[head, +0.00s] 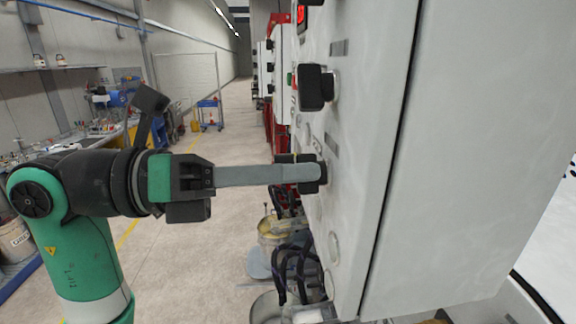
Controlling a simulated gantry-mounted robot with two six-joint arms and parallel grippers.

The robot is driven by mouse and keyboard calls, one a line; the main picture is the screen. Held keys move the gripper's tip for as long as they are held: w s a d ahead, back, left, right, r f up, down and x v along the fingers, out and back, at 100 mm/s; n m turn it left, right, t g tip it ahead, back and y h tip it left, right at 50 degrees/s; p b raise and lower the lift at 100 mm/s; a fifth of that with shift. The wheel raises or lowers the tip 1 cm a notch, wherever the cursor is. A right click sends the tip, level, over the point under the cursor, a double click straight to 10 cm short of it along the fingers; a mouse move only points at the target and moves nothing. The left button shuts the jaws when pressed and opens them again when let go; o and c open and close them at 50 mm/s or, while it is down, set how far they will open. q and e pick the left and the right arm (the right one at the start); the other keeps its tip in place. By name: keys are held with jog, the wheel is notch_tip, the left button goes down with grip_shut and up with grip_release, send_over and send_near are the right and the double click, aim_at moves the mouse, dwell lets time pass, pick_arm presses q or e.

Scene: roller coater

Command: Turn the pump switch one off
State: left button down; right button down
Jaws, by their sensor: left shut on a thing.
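A light grey control cabinet (480,140) fills the right of the head view, with its panel face seen at a steep angle. A black rotary switch (312,177) sticks out of this face at mid height. A second black switch (315,88) sits above it. I cannot read which one is pump switch one. My left gripper (300,173) reaches in from the left with its long grey fingers level, and it is shut on the lower switch. The fingertips partly hide that switch, and its exact turn angle is hard to tell. My right gripper is not in view.
Below the switch are buckets (272,236) and dark hoses (297,268) close to the panel. A red lit display (301,14) is at the panel's top. A cluttered workbench (85,135) stands at the left. The aisle floor between is open.

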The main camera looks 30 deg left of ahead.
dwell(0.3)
pick_arm(q)
jog(key=c, duration=0.8)
grip_release()
jog(key=b+v, duration=0.2)
jog(key=v, duration=0.9)
jog(key=shift+s+a, duration=0.2)
jog(key=shift+a, duration=0.05)
